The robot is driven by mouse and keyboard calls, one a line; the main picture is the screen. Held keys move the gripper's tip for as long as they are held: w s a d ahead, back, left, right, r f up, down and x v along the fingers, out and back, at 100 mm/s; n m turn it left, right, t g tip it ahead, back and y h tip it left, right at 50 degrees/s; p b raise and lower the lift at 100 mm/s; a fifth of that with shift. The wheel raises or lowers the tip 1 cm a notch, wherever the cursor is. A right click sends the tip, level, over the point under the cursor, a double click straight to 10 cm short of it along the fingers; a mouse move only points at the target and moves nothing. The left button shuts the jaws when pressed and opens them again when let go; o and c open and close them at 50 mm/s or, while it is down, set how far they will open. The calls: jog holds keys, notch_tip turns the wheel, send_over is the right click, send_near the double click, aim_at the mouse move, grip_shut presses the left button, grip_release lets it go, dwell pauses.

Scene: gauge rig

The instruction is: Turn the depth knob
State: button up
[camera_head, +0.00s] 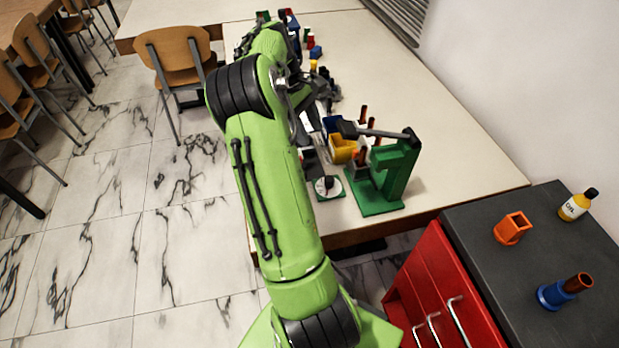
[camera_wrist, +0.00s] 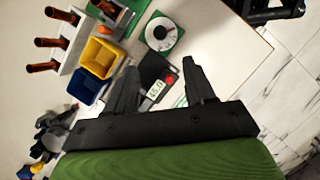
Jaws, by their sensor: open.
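The knob (camera_wrist: 160,32) is small and black, at the middle of a white round dial (camera_wrist: 165,43) with a red mark, on a green base. In the head view the dial (camera_head: 322,187) lies near the table's front edge. My gripper (camera_wrist: 161,66) is open with nothing held between its fingers. The dial is beyond the fingertips in the wrist view, apart from them. A dark device with a small lit display (camera_wrist: 155,90) and a red button lies below the gap between the fingers. My arm hides most of the gripper in the head view.
A green press-like stand (camera_head: 395,178) with a lever stands right of the dial. Yellow bin (camera_wrist: 103,57) and blue bin (camera_wrist: 88,84) sit beside a rack of brown-handled pieces (camera_wrist: 62,50). A red cabinet (camera_head: 437,285) stands in front. The table's right side is clear.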

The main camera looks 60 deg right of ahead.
aim_at(329, 178)
jog(key=b+x, duration=0.6)
jog(key=x, duration=0.9)
jog(key=shift+f, duration=0.2)
grip_shut()
jog(key=shift+r, duration=0.1)
jog(key=shift+p, duration=0.3)
jog(key=m+y+p, duration=0.1)
jog(key=m+p, duration=0.1)
jog(key=m, duration=0.1)
jog(key=shift+s+r+p, duration=0.1)
jog(key=shift+r+p, duration=0.05)
jog(key=shift+p, duration=0.15)
jog(key=m+y+p, duration=0.1)
jog(key=m, duration=0.1)
jog(key=m+t+p, duration=0.1)
jog(key=m+p, duration=0.1)
jog(key=shift+d+m+y, duration=0.2)
jog(key=shift+m+y, duration=0.1)
jog(key=shift+y, duration=0.1)
